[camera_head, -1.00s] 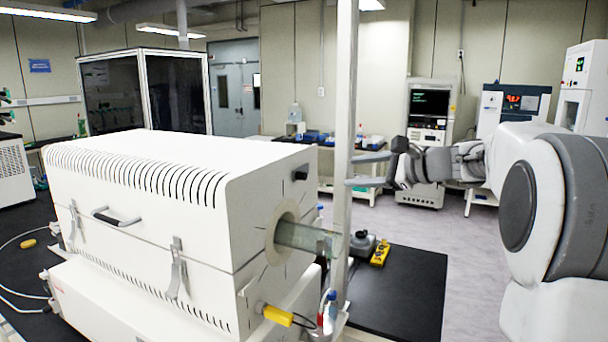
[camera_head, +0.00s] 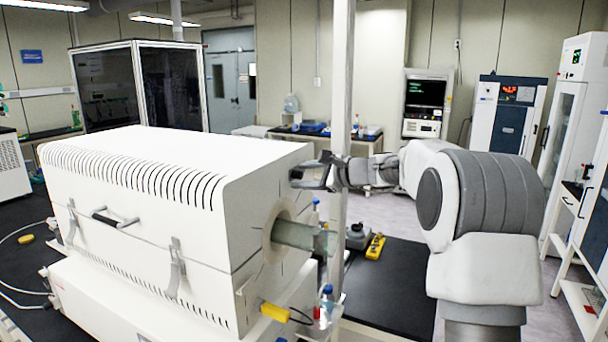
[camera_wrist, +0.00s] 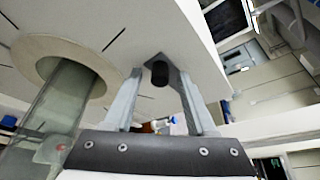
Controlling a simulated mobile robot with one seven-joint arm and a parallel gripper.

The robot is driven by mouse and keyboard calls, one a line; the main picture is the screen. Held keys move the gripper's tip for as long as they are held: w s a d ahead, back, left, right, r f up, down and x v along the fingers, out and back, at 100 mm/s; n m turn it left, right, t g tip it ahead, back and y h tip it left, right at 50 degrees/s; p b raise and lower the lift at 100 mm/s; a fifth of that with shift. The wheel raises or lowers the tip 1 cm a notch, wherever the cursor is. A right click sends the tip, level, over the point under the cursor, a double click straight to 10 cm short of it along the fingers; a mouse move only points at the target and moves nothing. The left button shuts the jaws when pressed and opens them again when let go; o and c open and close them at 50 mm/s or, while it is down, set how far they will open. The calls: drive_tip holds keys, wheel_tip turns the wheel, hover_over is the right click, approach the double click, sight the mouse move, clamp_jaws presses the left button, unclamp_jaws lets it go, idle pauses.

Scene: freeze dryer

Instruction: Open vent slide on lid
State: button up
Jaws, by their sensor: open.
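The white box-shaped furnace (camera_head: 170,190) has a lid with a row of slots along its top edge and a handle on its front. In the wrist view, a small black knob (camera_wrist: 160,74) sits on the lid's white end face. My gripper (camera_head: 308,173) is at that end face, above the glass tube. Its two grey fingers are apart, one on each side of the knob in the wrist view (camera_wrist: 160,88). I cannot tell whether they touch it. In the head view, the gripper largely hides the knob.
A glass tube (camera_head: 300,236) sticks out of the round port just below my gripper, and it shows in the wrist view (camera_wrist: 58,105). A pale upright post (camera_head: 342,110) stands close by the gripper. Bottles and a yellow plug (camera_head: 275,312) are lower down.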

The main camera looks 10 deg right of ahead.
drive_tip(key=shift+c, duration=0.2)
clamp_jaws()
idle(1.2)
